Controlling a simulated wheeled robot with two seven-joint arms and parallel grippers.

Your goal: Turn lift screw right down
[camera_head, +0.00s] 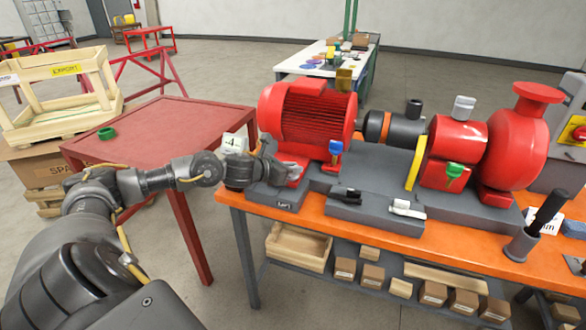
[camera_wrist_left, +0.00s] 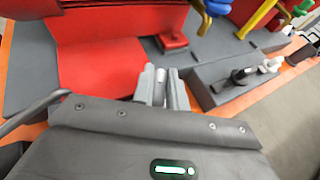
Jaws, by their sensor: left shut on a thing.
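My left gripper (camera_head: 287,168) reaches in from the left to the near left foot of the red motor (camera_head: 315,117). In the left wrist view my left gripper (camera_wrist_left: 161,88) is shut on a slim silver upright pin (camera_wrist_left: 160,76), which looks like a lift screw beside the red motor foot. Its lower end is hidden by the fingers, and I cannot tell how far it is turned. My right gripper is in neither view.
A blue-handled piece (camera_head: 336,147) stands by the motor's near right foot. The red table (camera_head: 150,135) is mostly clear.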

